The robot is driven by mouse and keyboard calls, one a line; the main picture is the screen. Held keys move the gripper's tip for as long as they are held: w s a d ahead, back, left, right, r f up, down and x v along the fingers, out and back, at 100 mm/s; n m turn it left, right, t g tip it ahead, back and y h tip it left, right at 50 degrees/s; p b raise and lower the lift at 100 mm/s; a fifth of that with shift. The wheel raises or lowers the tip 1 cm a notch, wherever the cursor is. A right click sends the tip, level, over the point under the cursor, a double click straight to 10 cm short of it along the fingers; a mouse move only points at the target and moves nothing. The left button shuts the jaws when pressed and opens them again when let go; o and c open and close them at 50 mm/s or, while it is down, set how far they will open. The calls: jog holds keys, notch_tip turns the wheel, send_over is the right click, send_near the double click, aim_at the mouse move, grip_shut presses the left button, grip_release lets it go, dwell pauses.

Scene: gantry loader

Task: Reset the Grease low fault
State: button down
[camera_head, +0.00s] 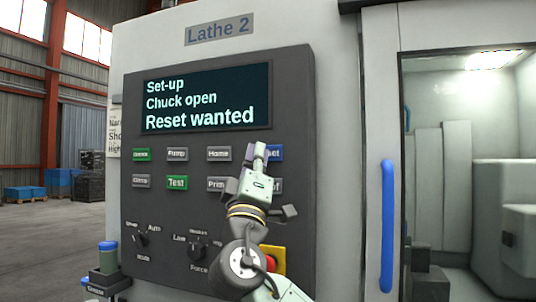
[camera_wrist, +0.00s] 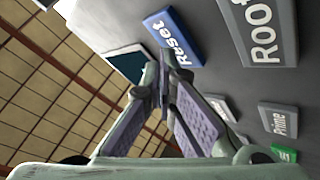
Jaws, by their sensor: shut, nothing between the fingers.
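The control panel (camera_head: 140,235) of Lathe 2 faces me. Its screen (camera_head: 206,98) reads "Set-up", "Chuck open" and "Reset wanted". The blue Reset button (camera_head: 275,153) is in the upper button row at the right, partly hidden by my gripper. My gripper (camera_head: 260,152) is shut and empty, with its tips at the left part of this button. In the wrist view the Reset button (camera_wrist: 172,38) lies just beyond the fingertips (camera_wrist: 160,62). I cannot tell whether the tips touch it.
Other buttons sit close by: Home (camera_head: 218,154), the green Test (camera_head: 177,183) and Prime (camera_head: 215,184). Rotary knobs (camera_head: 197,249) are lower down. A red and yellow control (camera_head: 272,258) is partly behind my arm. A blue door handle (camera_head: 387,225) stands at the right.

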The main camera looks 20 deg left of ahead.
jog(key=shift+w, duration=0.4)
dwell(0.6)
jog(key=shift+s, duration=0.1)
jog(key=shift+s+b, duration=0.35)
jog(key=shift+s, duration=0.35)
jog(key=shift+s+a+b, duration=0.1)
jog(key=shift+s+b, duration=0.45)
jog(key=shift+s, duration=1.95)
